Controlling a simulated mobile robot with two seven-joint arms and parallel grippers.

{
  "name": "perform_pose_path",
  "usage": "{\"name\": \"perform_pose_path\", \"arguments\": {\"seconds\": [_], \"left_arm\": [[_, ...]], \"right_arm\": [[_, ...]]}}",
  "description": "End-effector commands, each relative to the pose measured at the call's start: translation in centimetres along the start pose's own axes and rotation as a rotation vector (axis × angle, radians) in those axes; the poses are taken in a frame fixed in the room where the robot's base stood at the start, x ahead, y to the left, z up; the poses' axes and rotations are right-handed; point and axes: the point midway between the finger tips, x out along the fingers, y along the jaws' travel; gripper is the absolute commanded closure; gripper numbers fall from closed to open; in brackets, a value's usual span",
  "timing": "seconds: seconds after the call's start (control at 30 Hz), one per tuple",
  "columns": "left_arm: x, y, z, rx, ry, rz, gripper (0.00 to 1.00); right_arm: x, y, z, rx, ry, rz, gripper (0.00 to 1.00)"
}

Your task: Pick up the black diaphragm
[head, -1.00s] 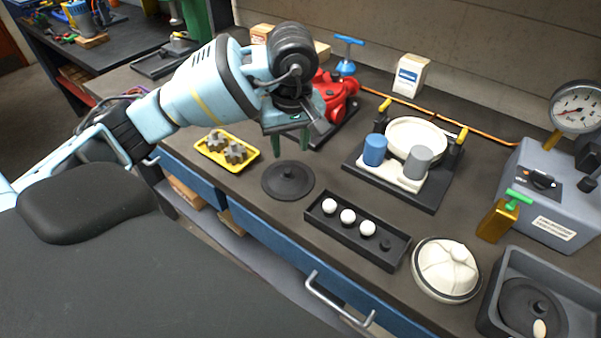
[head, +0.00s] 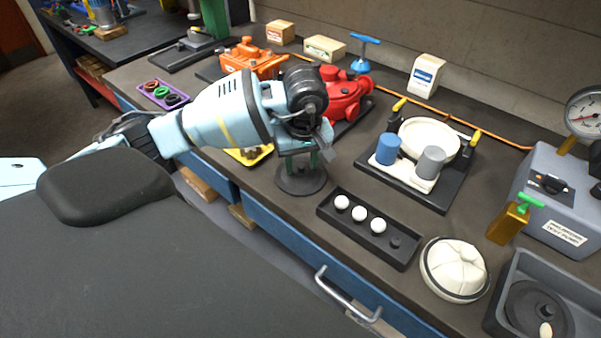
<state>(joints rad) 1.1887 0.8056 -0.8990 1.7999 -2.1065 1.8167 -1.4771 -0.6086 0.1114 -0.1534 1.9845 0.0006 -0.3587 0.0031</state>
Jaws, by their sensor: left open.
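A round black diaphragm (head: 300,184) with a small raised centre lies flat on the dark bench, near its front edge. My left gripper (head: 301,164) points down right over it, with its green fingers apart around the centre. The gripper hides the disc's back part and its middle, and I cannot tell whether the fingers touch it. A second black disc (head: 526,303) lies in the grey tray (head: 500,318) at the lower right, with a small pale oval piece on it. My right gripper is not in view.
A yellow tray (head: 264,152) lies left of the diaphragm, partly behind my arm. A black holder (head: 408,254) with white balls lies to the right. A red pump (head: 350,92) stands behind, beside an orange one (head: 250,58). A white ribbed dome (head: 455,270) sits further right.

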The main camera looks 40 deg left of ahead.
Motion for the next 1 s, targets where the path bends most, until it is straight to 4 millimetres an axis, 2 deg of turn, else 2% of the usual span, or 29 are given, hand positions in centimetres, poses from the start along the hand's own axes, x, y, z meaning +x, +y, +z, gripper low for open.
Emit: {"name": "perform_pose_path", "arguments": {"seconds": [0.23, 0.5, 0.57, 1.0], "left_arm": [[0.18, 0.00, 0.01, 0.001, 0.000, 0.000, 0.59], [0.15, 0.00, 0.01, 0.000, 0.000, 0.000, 0.94], [0.14, 0.00, 0.01, 0.000, 0.000, 0.000, 1.00], [-0.40, 0.05, -0.11, -0.001, 0.002, 0.003, 1.00]], "right_arm": [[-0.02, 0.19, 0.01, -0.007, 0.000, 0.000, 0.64], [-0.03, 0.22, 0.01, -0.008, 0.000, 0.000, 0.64], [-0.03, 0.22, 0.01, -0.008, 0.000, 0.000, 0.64], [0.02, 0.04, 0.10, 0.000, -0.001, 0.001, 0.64]]}}
